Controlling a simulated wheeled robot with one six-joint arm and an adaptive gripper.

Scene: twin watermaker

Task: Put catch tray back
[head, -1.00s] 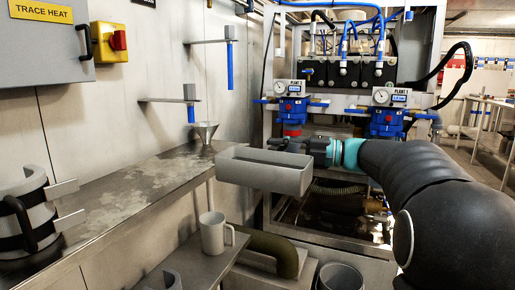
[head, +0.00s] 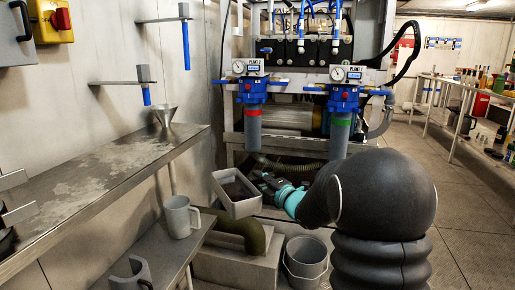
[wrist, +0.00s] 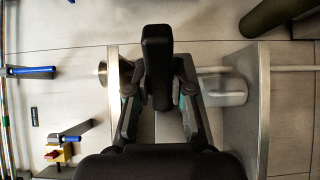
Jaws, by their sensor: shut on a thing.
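The catch tray (head: 240,206) is a grey open box. In the head view it hangs in the air, tilted, right of the grey mug and in front of the plant's lower frame. My gripper (head: 264,187) is at its right side and shut on it. In the wrist view the fingers (wrist: 158,88) stand on both sides of a dark upright piece; the tray's grey body is hard to make out there. The blue filter units (head: 253,95) and (head: 343,100) are above and behind the tray, with a grey housing below each.
A steel bench (head: 95,185) with a funnel (head: 164,114) runs along the left wall. A grey mug (head: 179,217) stands on a lower shelf. A green-brown pipe (head: 245,232) and a bucket (head: 305,262) are below the tray. Open floor (head: 470,215) lies right.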

